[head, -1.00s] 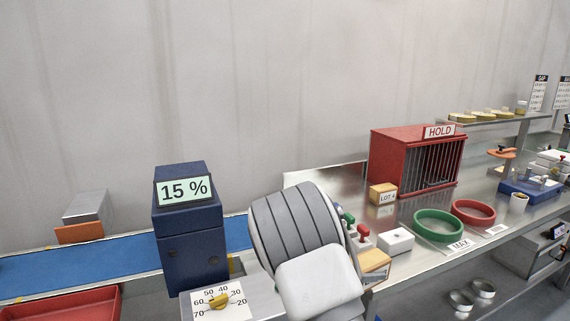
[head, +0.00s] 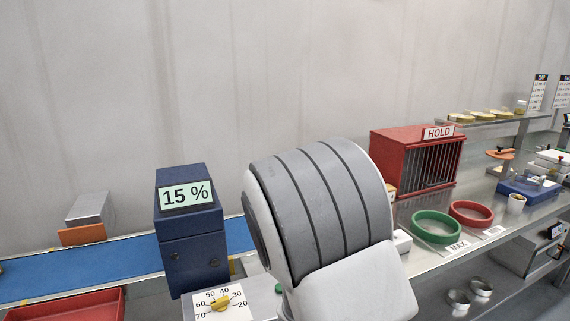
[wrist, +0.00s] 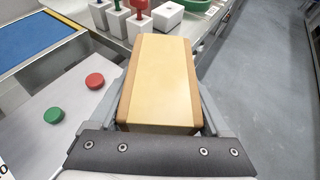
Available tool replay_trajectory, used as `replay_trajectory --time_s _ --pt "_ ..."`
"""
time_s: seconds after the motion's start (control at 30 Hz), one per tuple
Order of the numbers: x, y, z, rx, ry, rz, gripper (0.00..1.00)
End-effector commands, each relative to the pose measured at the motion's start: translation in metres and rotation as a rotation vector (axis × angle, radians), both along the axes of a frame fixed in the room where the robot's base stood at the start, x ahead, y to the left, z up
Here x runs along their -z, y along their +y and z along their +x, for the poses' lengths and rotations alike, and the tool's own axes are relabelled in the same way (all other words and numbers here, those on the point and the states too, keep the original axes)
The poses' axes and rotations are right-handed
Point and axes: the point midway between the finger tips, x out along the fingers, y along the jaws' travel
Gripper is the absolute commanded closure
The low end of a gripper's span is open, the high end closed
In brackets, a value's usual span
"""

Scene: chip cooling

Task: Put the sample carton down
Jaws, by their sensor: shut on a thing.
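The sample carton (wrist: 160,75), a tan box with a pale yellow band, fills the middle of the wrist view. My gripper (wrist: 157,100) is shut on it, with a grey finger along each side. The carton appears near the bench's front edge, with floor to its right in the picture. I cannot tell whether its underside touches anything. In the head view my arm hides both the gripper and the carton.
Red (wrist: 95,80) and green (wrist: 53,115) buttons lie left of the carton. Handled white blocks (wrist: 137,25) and a white box (wrist: 168,15) stand beyond. A green ring (head: 437,240), a red ring (head: 471,224) and the red HOLD cage (head: 400,150) are right of my arm.

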Motion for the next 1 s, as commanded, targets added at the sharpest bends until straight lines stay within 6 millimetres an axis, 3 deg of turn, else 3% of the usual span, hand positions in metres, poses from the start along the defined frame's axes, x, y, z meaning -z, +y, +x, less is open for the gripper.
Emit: replay_trajectory --time_s 0.2,0.4,1.0 --pt "-0.035 0.000 0.002 -0.178 -0.012 0.001 0.87" --pt "-0.053 0.004 -0.001 -0.286 -0.020 -0.011 0.87" --pt "-0.058 0.005 -0.002 -0.320 -0.021 -0.017 0.87"
